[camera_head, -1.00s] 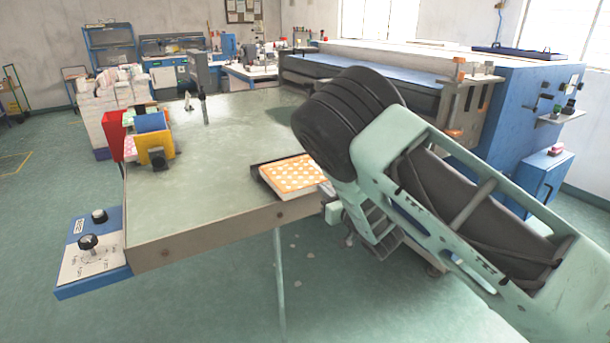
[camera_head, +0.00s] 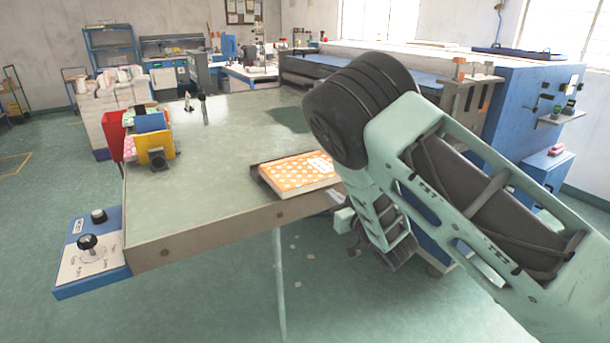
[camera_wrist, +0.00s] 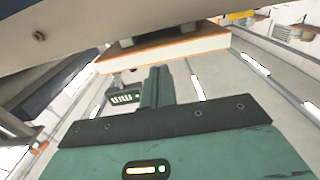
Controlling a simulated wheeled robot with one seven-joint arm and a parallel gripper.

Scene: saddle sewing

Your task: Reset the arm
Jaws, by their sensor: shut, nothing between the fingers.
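My arm (camera_head: 400,150) is bent on the right in the head view, its forearm hanging down past the table's right front corner. My gripper (camera_wrist: 156,78) shows in the wrist view with its dark fingers together and empty, below and apart from the book. An orange book with white dots (camera_head: 298,174) lies on the table near the front right corner. In the wrist view the book (camera_wrist: 165,48) is seen from below, sticking out past the table edge. I cannot make out the fingers in the head view.
The green-topped table (camera_head: 220,140) is mostly clear. Yellow, blue and red holders (camera_head: 155,150) stand at its left, with a blue control box (camera_head: 92,255) at the front left corner. A large blue machine (camera_head: 525,100) stands behind my arm.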

